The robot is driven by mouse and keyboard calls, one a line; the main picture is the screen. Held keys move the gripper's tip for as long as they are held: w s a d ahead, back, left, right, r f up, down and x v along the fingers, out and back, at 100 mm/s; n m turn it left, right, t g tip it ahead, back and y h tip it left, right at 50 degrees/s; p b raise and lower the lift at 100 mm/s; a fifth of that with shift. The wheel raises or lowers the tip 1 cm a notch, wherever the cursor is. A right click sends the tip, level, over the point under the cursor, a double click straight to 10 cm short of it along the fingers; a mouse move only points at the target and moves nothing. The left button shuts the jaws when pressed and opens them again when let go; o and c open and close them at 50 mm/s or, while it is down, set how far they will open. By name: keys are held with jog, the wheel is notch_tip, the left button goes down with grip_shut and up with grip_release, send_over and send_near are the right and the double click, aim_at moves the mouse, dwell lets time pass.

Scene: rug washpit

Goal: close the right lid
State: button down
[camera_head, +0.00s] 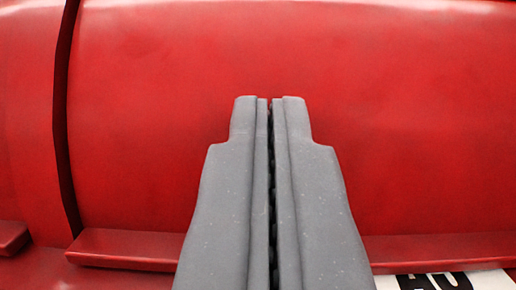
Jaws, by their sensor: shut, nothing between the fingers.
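A glossy red curved lid (400,120) fills most of the view, with a raised red lip (125,246) along its lower edge. The lip sits close against the red body below it, and the lid looks down along this edge. My gripper (270,100) is shut and empty. Its grey fingers point at the lid's curved face and cover part of the lip. I cannot tell whether the fingertips touch the lid.
A dark narrow gap (62,120) separates this lid from another red panel (25,110) on the left, which has its own short lip (12,236). A white label with black letters (450,281) shows at the bottom right.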

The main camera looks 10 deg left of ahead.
jog(key=shift+f, duration=0.15)
dwell(0.3)
jog(key=r+p+v, duration=0.2)
jog(key=p+v, duration=0.2)
jog(key=v, duration=0.5)
jog(key=w+d+r+m+g+p, duration=0.1)
jog(key=w+r, duration=0.1)
jog(key=r, duration=0.8)
jog(key=w+d+r+m+g+h+p, duration=0.1)
jog(key=w+d+r, duration=0.1)
jog(key=r, duration=0.9)
jog(key=w+d+r+m+g+p, duration=0.1)
jog(key=w+r, duration=0.1)
jog(key=r, duration=0.8)
jog(key=s+d+r+p, duration=0.1)
jog(key=s+d+r, duration=0.15)
jog(key=r, duration=0.45)
jog(key=s+d+r+n+g, duration=0.1)
jog(key=s+r, duration=0.3)
jog(key=r, duration=0.2)
jog(key=s+d+r+p, duration=0.1)
jog(key=s+r, duration=0.3)
jog(key=r, duration=0.3)
jog(key=s+d+r+g+h, duration=0.1)
jog(key=s+d+r, duration=0.4)
jog(key=s+r, duration=0.4)
jog(key=s, duration=0.3)
jog(key=shift+s+r+n+p, duration=0.2)
jog(key=shift+s+n+p, duration=0.15)
jog(key=shift+s+n, duration=0.05)
